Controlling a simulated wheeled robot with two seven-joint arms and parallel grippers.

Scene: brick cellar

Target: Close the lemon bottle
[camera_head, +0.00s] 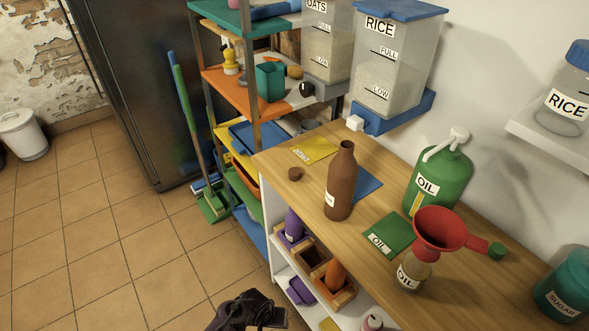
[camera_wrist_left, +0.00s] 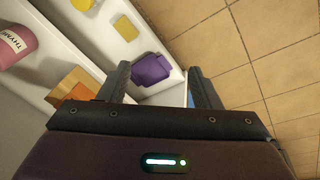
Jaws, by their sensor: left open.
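No label reading lemon is legible. A brown bottle (camera_head: 340,182) stands upright on the wooden counter (camera_head: 478,285); its neck shows no separate cap, and its label is too small to read. A small brown cap-like piece (camera_head: 294,174) lies to its left, near the counter's edge. A small yellow bottle (camera_head: 230,60) stands on the orange shelf. My left gripper (camera_head: 252,312) is low in front of the counter, away from the bottles. In the left wrist view its fingers (camera_wrist_left: 158,82) are apart with nothing held between them. My right gripper is not seen.
A red funnel (camera_head: 440,229) sits in a small oil bottle (camera_head: 411,272). A green oil jug (camera_head: 437,180) stands behind. A purple container (camera_wrist_left: 151,69) shows in the wrist view.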

